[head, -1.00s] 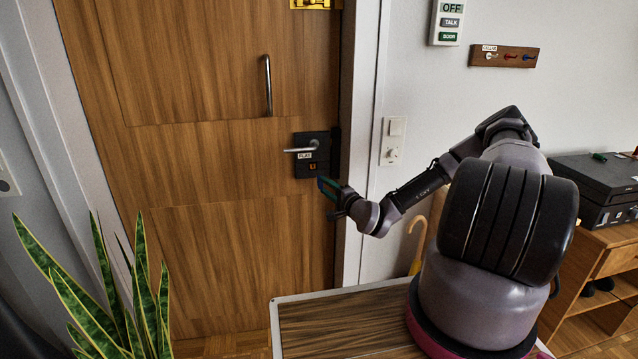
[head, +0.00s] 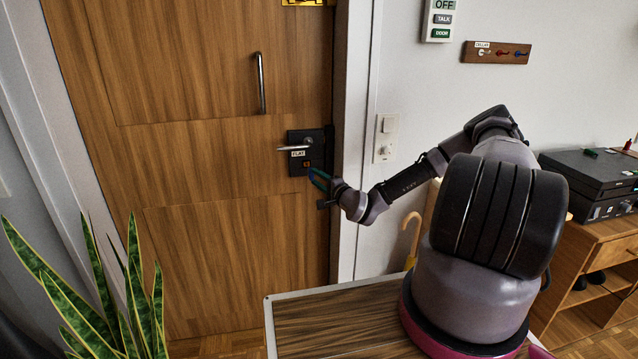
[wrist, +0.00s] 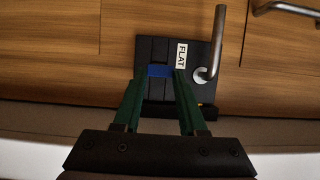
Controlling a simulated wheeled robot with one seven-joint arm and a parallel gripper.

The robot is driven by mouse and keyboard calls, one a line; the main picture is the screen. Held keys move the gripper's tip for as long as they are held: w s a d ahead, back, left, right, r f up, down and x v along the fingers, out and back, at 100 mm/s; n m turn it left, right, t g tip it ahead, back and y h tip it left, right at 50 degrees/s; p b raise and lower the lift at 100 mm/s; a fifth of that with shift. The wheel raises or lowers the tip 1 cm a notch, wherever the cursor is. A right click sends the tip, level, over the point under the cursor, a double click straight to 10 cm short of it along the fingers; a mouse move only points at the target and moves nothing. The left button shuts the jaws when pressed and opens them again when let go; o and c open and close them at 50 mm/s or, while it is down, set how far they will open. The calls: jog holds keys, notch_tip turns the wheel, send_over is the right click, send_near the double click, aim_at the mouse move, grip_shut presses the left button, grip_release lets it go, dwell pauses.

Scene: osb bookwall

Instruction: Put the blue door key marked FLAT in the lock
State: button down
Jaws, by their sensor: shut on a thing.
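The blue key (wrist: 159,71) shows as a small blue piece between my fingertips in the wrist view. My gripper (wrist: 158,84) has green fingers and is shut on it. The black lock plate (head: 306,140) on the wooden door carries a white FLAT label (wrist: 181,56) and a silver lever handle (wrist: 217,40). In the head view my gripper (head: 319,180) is just below and right of the plate's lower part, by a small orange mark (head: 307,164). The key overlaps the plate in the wrist view; I cannot tell whether it touches. The keyhole itself is not clear.
A wooden rack (head: 495,52) with small white, red and blue pieces hangs on the wall. A long pull bar (head: 261,83) is higher on the door. A plant (head: 100,300) stands at left, a wooden-topped surface (head: 340,320) below, an umbrella handle (head: 411,235) beside the frame.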

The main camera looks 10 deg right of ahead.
jog(key=shift+w, duration=0.7)
jog(key=shift+w, duration=1.35)
dwell(1.0)
jog(key=shift+c, duration=1.9)
grip_release()
jog(key=v, duration=1)
jog(key=shift+s, duration=0.35)
jog(key=shift+d, duration=0.1)
